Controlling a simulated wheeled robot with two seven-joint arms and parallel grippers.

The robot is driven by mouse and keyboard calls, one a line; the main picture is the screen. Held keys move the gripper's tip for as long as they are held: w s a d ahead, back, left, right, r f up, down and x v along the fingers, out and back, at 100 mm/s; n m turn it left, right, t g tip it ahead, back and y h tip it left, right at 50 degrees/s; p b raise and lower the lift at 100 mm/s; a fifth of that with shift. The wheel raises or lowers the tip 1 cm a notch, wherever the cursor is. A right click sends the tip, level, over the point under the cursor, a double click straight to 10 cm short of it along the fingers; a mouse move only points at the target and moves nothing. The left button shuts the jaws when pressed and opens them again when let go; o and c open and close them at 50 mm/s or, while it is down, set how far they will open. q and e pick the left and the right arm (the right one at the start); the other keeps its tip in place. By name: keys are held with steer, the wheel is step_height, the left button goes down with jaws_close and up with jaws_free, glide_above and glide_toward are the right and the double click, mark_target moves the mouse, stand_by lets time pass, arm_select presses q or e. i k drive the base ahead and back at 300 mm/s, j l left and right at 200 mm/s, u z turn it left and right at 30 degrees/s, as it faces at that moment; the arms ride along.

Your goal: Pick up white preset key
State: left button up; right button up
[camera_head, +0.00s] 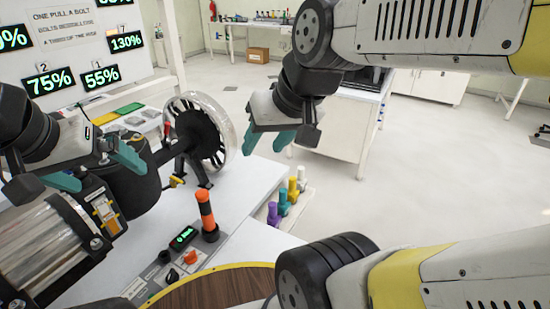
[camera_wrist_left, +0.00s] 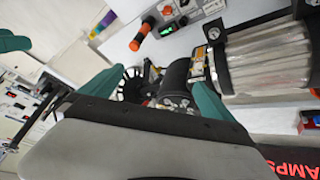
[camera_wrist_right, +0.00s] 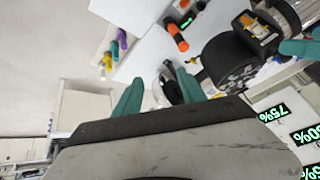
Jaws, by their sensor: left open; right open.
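The white preset key (camera_head: 302,177) stands at the far end of a row of coloured keys at the right edge of the white bench. It also shows small at the end of that row in the right wrist view (camera_wrist_right: 102,72). My right gripper (camera_head: 268,140) is open and empty, in the air up and to the left of the keys in the head view. My left gripper (camera_head: 95,168) is open over the left side of the bench, close to the dark motor-like assembly, well away from the keys. Nothing shows between its fingers.
Yellow (camera_head: 293,190), teal (camera_head: 283,203) and purple (camera_head: 273,214) keys stand beside the white one. A black-spoked wheel (camera_head: 203,138), an orange-topped handle (camera_head: 207,215) and a control panel (camera_head: 178,260) occupy the bench. Open floor lies to the right.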

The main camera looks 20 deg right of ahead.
mark_target(301, 183)
steer(key=k+j+u, duration=0.15)
steer(key=k+u, duration=0.25)
steer(key=k, duration=0.25)
steer(key=l+u, duration=0.95)
steer(key=k+l, duration=0.1)
steer(key=l, duration=0.55)
steer(key=k+l, duration=0.1)
steer(key=l, duration=0.55)
steer(key=k+l, duration=0.1)
steer(key=l, duration=0.55)
steer(key=k+l, duration=0.1)
steer(key=l, duration=0.55)
